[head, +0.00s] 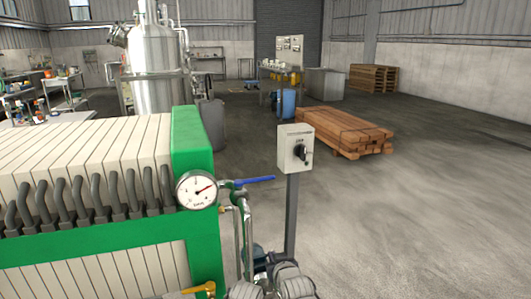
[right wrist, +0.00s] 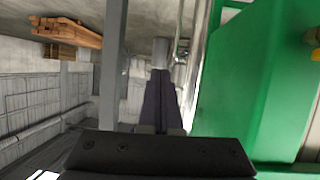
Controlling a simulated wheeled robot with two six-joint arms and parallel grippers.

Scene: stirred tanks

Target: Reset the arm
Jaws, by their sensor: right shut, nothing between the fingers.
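My right gripper (right wrist: 160,78) shows in the right wrist view as two dark fingers lying together, shut and empty. It is beside the green end plate (right wrist: 240,85) of the filter press, with a gap between them. In the head view, grey rounded parts that look like my right arm are at the bottom centre, just right of the green end plate (head: 193,150); the fingers cannot be made out there. My left gripper is in neither view.
A pressure gauge (head: 196,190) and a blue-handled valve (head: 252,181) with pipes stand close by the arm. A grey switch box (head: 294,150) on a post (head: 291,215) is just beyond. Stacked timber (head: 343,133) lies farther back. The floor (head: 430,210) at right is clear.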

